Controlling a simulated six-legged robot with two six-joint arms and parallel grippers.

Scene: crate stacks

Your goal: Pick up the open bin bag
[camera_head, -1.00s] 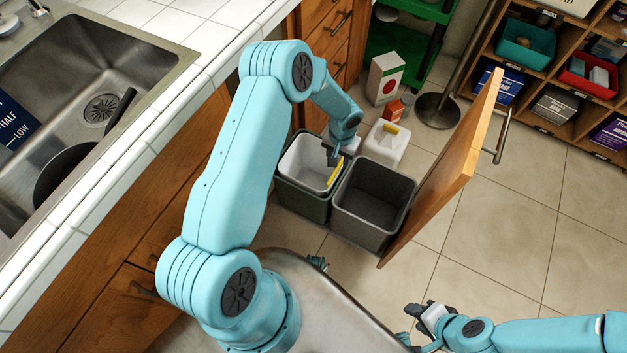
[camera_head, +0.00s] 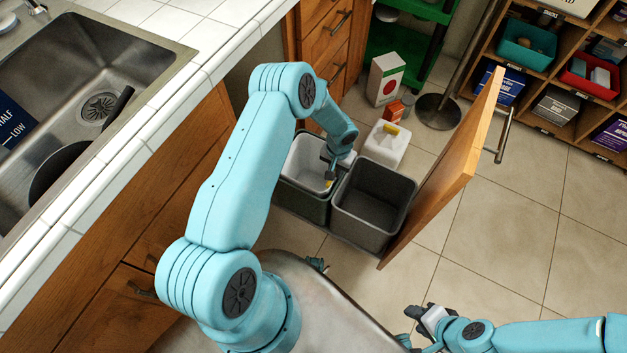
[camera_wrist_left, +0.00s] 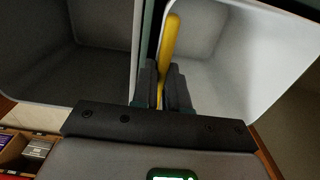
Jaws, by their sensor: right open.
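The open bin bag (camera_head: 303,155) is a white liner inside the left dark bin, open at the top. Its yellow drawstring (camera_wrist_left: 170,38) runs along the side beside the second bin. My left gripper (camera_head: 330,176) points down at that side of the bag. In the left wrist view the left fingers (camera_wrist_left: 164,82) stand close together with the yellow strip between them. I cannot tell whether they press on it. My arm hides part of the bag's rim. My right gripper (camera_head: 414,312) is open and empty, low over the floor, far from the bag.
An empty dark grey bin (camera_head: 368,228) stands right beside the bagged one. An open wooden door (camera_head: 450,170) is to its right. A white jug (camera_head: 386,146) stands behind the bins. The counter with the sink (camera_head: 95,75) is at left. The floor at right is clear.

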